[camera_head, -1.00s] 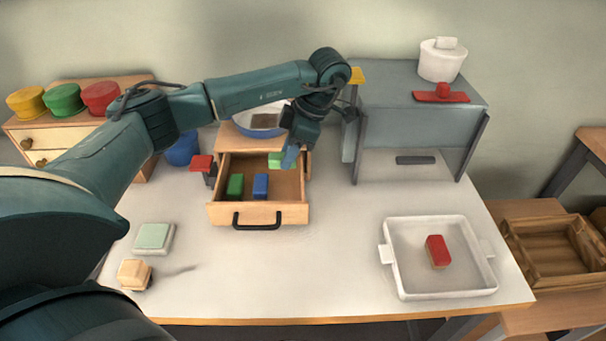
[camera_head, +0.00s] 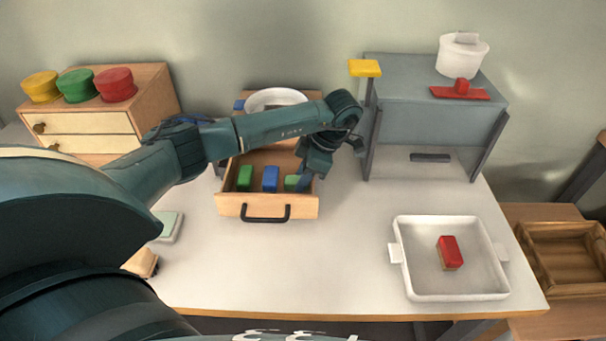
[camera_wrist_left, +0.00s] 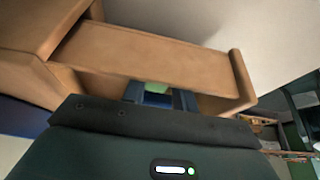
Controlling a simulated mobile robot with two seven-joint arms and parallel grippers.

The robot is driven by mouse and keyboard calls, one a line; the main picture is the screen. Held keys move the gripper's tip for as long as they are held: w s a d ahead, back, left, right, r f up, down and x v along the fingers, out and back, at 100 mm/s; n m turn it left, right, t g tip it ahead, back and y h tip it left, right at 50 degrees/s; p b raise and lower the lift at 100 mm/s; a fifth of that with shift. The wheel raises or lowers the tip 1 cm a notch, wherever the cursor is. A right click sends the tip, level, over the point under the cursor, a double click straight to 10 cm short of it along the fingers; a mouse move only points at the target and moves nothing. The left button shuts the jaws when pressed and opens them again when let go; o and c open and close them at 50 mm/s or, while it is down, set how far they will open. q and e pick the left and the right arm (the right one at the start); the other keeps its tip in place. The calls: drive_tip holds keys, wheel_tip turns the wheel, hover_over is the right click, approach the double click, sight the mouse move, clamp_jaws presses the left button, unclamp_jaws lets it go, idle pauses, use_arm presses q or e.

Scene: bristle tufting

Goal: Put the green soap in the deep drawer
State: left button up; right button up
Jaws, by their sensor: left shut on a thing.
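The green soap (camera_head: 291,183) is a small light-green block inside the right part of the open wooden drawer (camera_head: 266,208), which has a black handle. My left gripper (camera_head: 303,182) reaches down into the drawer and is shut on it. In the left wrist view a bit of the green soap (camera_wrist_left: 157,88) shows between the fingers, just behind the drawer's front wall (camera_wrist_left: 150,60). The fingers hide part of it, and I cannot tell whether it touches the drawer floor. My right gripper is not in view.
A green block (camera_head: 244,178) and a blue block (camera_head: 271,180) stand in the drawer left of the soap. A grey cabinet (camera_head: 430,125) stands close on the right. A white tray (camera_head: 405,285) holds a red block (camera_head: 449,252). The table's front middle is clear.

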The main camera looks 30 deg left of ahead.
use_arm(q)
drive_tip(key=shift+f, duration=0.1)
drive_tip(key=o, duration=1)
drive_tip(key=shift+c, duration=0.2)
drive_tip(key=v, duration=0.5)
drive_tip(key=shift+w+d+r+b, duration=0.1)
drive_tip(key=shift+r+b, duration=0.2)
drive_tip(key=shift+b, duration=0.05)
drive_tip(key=p+v, duration=0.1)
drive_tip(key=v, duration=0.5)
drive_tip(key=shift+r+p, duration=0.3)
